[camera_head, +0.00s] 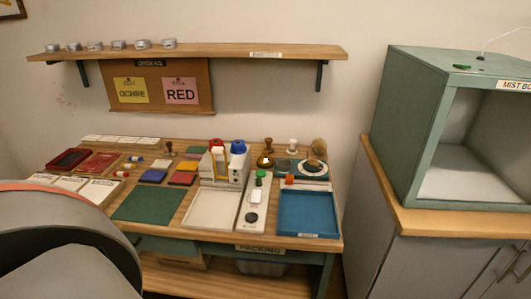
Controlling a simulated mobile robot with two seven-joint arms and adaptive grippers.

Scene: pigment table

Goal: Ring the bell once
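A small brass dome (265,161), which looks like the bell, stands towards the back right of the wooden worktable (150,218). A dark brown knob rises at or just behind its top; I cannot tell whether it belongs to the dome. Nothing of mine is near it. Neither of my grippers is in view. A large grey rounded part of my own body fills the lower left corner.
A blue tray (308,222), a pale tray (212,210) and a green mat (148,204) lie along the table's front. A bottle holder (221,177) stands left of the dome. A shelf (200,52) hangs above. A green mist box (410,130) stands right.

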